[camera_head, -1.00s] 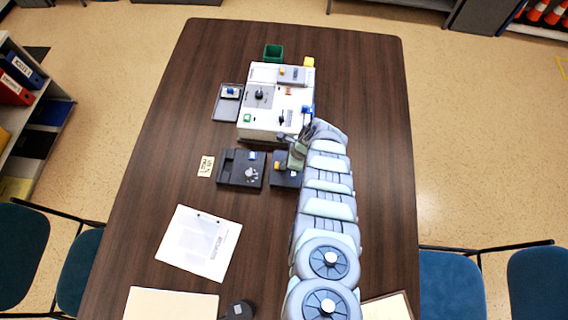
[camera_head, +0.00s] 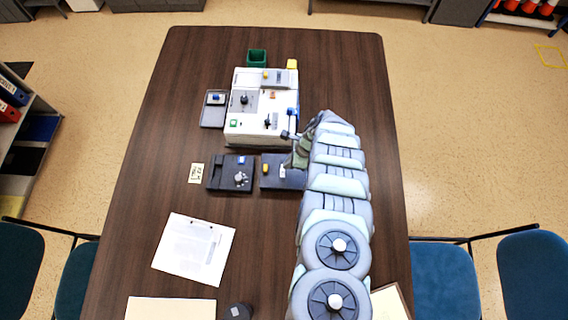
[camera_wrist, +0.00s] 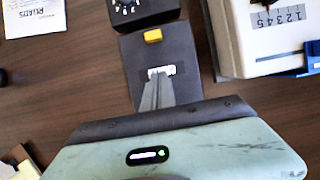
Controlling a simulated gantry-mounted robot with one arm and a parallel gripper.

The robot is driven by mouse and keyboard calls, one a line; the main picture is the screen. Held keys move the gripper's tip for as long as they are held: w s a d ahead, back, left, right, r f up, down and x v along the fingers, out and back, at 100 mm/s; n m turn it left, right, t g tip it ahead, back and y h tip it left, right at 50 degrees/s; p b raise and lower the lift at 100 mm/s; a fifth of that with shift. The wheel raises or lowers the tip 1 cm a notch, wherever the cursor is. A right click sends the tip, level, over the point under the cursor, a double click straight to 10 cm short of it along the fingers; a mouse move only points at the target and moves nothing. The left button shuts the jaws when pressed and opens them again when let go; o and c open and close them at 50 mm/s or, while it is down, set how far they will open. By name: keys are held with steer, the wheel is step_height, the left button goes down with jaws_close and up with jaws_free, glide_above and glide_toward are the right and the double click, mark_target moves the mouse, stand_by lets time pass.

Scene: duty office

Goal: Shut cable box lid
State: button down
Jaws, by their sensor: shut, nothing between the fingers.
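No part is clearly marked as the cable box, and I cannot tell which lid is its own. A large white equipment box (camera_head: 275,133) stands on the table, with a blue part (camera_head: 292,112) at its right edge; this blue part also shows in the wrist view (camera_wrist: 312,56). A flat dark unit (camera_head: 296,180) with a yellow tab (camera_head: 265,169) lies in front of it. In the wrist view the unit (camera_wrist: 140,58) has a white label (camera_wrist: 162,71). My gripper (camera_wrist: 157,90) is shut and empty over this unit; whether it touches is unclear.
Beside it lies another dark unit (camera_head: 222,178) with a knob and blue tab. A dark tray (camera_head: 210,118) is left of the white box and a green bin (camera_head: 257,57) behind. Papers (camera_head: 193,250) lie in front.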

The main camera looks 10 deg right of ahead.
mark_target(294, 171)
steer(key=shift+v, duration=2.85)
